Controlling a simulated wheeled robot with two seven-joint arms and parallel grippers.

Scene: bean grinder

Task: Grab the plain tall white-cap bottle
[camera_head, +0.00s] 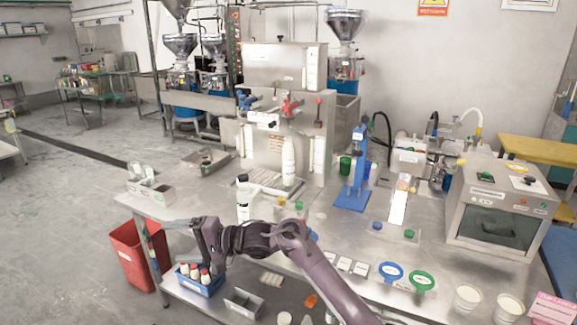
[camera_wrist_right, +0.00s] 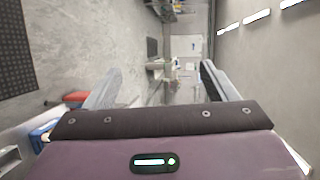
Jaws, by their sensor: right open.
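The plain tall white bottle with a white cap (camera_head: 288,163) stands upright on the steel table, in front of the bench machine. A second white bottle with a black cap and a label (camera_head: 243,200) stands closer, to its left. My right gripper (camera_head: 203,242) is at the table's front left edge, left of and nearer than both bottles. In the wrist view its two fingers (camera_wrist_right: 160,88) are spread, with nothing held between them. Neither bottle can be made out in the wrist view. My left gripper is not in view.
Small colored-cap vials (camera_head: 282,202) and a blue stand (camera_head: 354,185) are to the right of the bottles. A blue crate with small bottles (camera_head: 203,287) sits on the shelf below my right gripper. A red bin (camera_head: 133,262) stands on the floor at left.

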